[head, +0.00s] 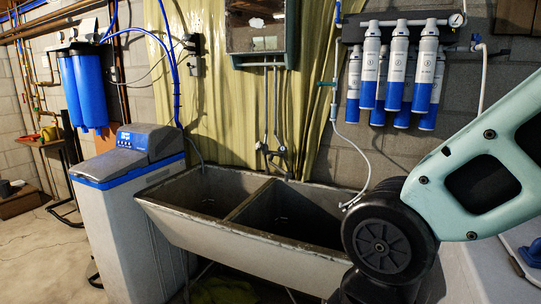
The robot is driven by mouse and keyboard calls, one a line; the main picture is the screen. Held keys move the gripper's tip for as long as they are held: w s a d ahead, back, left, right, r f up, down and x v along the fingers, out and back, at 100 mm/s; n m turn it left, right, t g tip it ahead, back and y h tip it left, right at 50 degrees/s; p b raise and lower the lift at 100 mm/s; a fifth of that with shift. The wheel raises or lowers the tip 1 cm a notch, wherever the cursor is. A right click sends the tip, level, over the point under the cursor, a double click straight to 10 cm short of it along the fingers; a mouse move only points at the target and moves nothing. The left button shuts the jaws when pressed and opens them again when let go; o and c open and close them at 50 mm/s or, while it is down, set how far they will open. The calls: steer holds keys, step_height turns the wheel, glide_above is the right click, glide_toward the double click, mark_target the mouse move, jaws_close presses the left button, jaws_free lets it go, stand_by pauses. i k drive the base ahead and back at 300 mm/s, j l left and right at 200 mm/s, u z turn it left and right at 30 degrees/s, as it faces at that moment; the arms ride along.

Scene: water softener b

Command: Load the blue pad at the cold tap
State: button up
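A tap with two thin pipes (273,152) is on the wall above the back rim of the double grey sink (215,234). I cannot tell its cold side from its hot side. No blue pad can be made out for certain. A small blue item (531,251) is cut off by the right edge, on a white surface, and I cannot tell what it is. My arm comes in from the right, over the sink's right end, and hides part of it. My gripper is not in view.
A white water softener with a blue-trimmed grey lid (127,150) stands left of the sink. Blue filter housings (84,90) hang at the upper left. Several white-and-blue cartridges (398,70) hang at the upper right. A white hose (352,143) runs down to the sink. Both basins look empty.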

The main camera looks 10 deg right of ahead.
mark_target(282, 149)
steer(key=i+j+z, duration=0.15)
steer(key=z, duration=0.65)
steer(key=k+z, duration=0.1)
steer(key=z, duration=0.75)
steer(key=i+j+u, duration=0.1)
steer(key=u, duration=0.25)
steer(key=i+j+u, duration=0.15)
steer(key=j+u, duration=0.2)
steer(key=i+j+u, duration=0.1)
steer(key=u, duration=0.2)
